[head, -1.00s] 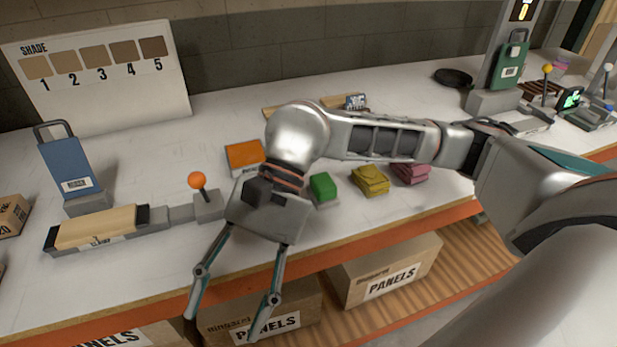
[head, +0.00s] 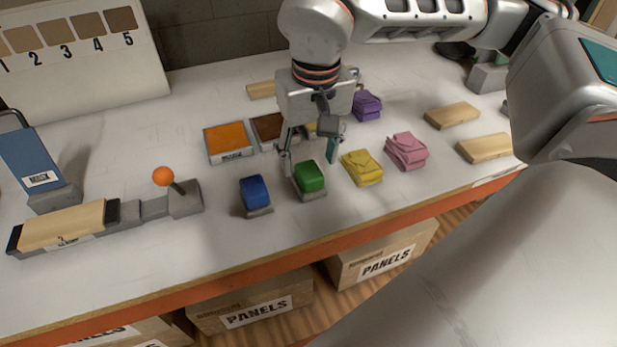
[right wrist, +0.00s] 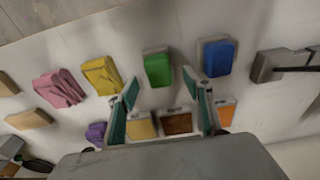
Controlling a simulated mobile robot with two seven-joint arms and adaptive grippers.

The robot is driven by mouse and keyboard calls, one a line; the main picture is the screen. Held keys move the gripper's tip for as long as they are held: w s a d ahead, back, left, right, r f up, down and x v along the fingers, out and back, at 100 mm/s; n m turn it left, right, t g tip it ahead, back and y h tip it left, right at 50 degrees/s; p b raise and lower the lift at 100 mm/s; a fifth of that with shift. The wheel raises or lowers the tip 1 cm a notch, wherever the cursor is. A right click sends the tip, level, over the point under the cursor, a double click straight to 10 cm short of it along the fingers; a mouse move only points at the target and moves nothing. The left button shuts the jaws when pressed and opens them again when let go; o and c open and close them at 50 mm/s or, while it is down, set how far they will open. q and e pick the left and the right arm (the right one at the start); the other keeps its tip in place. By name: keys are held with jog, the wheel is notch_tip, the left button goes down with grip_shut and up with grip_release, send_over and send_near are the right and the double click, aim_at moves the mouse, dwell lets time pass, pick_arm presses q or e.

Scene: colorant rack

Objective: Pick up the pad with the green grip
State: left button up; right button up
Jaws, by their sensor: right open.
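The pad with the green grip (head: 310,178) lies on the white bench near its front edge, between a blue-grip pad (head: 255,192) and a folded yellow cloth (head: 361,167). In the right wrist view the green pad (right wrist: 157,69) lies beyond the fingertips, with the blue pad (right wrist: 218,57) to its right. My right gripper (head: 309,163) is open and empty, pointing down above the bench, just behind the green pad in the head view. Its spread fingers also show in the right wrist view (right wrist: 160,85). My left gripper is in no frame.
Behind the gripper lie an orange block tray (head: 229,142) and a brown one (head: 272,130). Pink (head: 406,150) and purple (head: 367,105) folded cloths are to the right. A lever with an orange ball (head: 163,176) stands to the left.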

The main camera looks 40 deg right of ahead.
aim_at(309, 170)
jog(key=f, duration=0.4)
jog(key=shift+w+d+f, duration=0.25)
jog(key=shift+w, duration=0.15)
jog(key=shift+w+f, duration=0.1)
jog(key=shift+f, duration=0.15)
jog(key=shift+c, duration=0.4)
jog(key=c, duration=1.1)
jog(key=shift+r, duration=0.1)
jog(key=shift+r+p, duration=1.25)
jog(key=shift+r, duration=8.7)
